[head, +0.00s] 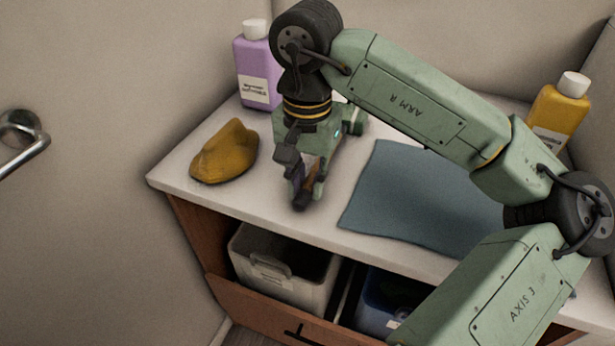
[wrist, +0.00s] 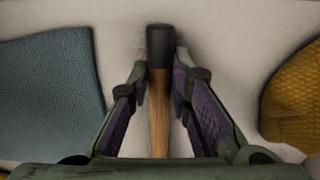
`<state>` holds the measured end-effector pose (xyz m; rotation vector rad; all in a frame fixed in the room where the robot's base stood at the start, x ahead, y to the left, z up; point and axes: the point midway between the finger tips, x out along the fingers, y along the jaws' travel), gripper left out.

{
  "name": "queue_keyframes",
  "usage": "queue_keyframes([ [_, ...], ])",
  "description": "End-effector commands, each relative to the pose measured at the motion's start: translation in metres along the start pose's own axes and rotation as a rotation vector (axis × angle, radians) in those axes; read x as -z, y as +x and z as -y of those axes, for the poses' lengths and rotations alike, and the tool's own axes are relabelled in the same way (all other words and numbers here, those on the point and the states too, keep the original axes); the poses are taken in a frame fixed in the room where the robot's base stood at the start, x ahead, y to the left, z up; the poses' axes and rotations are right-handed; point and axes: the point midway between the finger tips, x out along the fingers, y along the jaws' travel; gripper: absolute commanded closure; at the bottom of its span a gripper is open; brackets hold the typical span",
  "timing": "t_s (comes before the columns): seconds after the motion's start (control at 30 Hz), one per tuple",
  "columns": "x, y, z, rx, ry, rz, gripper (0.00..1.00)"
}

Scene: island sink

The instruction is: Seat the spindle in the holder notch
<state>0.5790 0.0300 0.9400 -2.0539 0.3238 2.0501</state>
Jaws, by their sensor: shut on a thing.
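A spindle, a brown wooden rod with a black end (wrist: 160,48), lies lengthwise between the two purple-padded fingers of my gripper (wrist: 160,88) in the wrist view. The black end sticks out past the fingertips. In the head view my gripper (head: 304,185) is shut on the spindle, low over the left part of the white counter. Little of the spindle shows there, as the fingers cover most of it. I cannot make out a holder or its notch in either view. I cannot tell whether the spindle touches the counter.
A mustard cloth (head: 225,153) lies left of my gripper, and a blue-grey mat (head: 425,200) lies to the right. A purple bottle (head: 255,75) and a yellow bottle (head: 556,112) stand at the back. Below the counter's front edge are a white bin (head: 300,285) and a blue bin (head: 378,312).

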Motion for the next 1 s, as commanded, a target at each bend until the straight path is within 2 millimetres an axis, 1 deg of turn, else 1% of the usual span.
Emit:
queue_keyframes([
  [0.1,-0.0002,0.0060,-0.0001,0.002,0.000,0.000,1.00],
  [0.27,-0.0001,0.0062,-0.0001,0.001,0.000,0.000,1.00],
  [0.4,-0.0001,0.0103,-0.0001,0.001,0.000,-0.001,1.00],
  [0.43,-0.0001,0.0098,-0.0001,0.001,0.000,-0.001,0.81],
  [0.7,-0.0002,0.0085,-0.0002,0.001,-0.001,0.000,0.63],
  [0.73,-0.0002,0.0085,-0.0002,0.001,-0.001,0.000,0.61],
  [1.0,-0.0002,0.0080,-0.0002,0.001,0.000,0.000,0.61],
])
